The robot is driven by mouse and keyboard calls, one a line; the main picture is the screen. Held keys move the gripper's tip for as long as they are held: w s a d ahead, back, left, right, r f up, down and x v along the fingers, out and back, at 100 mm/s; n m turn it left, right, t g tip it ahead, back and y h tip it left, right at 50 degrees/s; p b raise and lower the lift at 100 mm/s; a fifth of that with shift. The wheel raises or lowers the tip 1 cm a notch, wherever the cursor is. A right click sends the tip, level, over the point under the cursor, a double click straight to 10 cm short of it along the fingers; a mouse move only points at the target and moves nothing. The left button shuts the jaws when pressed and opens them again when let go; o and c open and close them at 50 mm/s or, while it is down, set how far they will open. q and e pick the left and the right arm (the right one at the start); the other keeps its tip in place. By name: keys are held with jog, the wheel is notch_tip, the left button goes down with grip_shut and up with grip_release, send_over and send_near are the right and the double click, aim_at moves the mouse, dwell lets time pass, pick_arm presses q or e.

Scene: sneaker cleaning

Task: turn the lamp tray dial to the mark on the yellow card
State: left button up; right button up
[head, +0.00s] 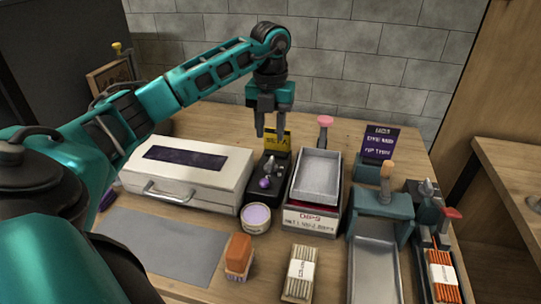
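A small black unit (257,193) stands just right of a white box with a dark window (185,158) and a front handle. On the unit are a grey knob-like piece (270,165) and a purple round knob (264,183); I cannot tell for certain which is the dial or where it points. The yellow card (283,139) stands upright behind the unit, partly hidden by my gripper; its mark is too small to read. My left gripper (269,133) points down above the unit's back, in front of the card, with its fingers apart and nothing between them. My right gripper is not in view.
A grey tray in a box (318,178) stands close to the unit's right. A round purple-topped tin (256,216) sits in front. A purple sign (380,143) and a teal-ended trough (375,265) stand farther right. A grey mat (165,250) lies front left.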

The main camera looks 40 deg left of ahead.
aim_at(270, 161)
pick_arm(q)
notch_tip(270, 161, down, 9)
jog(key=shift+r, duration=0.15)
grip_shut()
dwell(0.5)
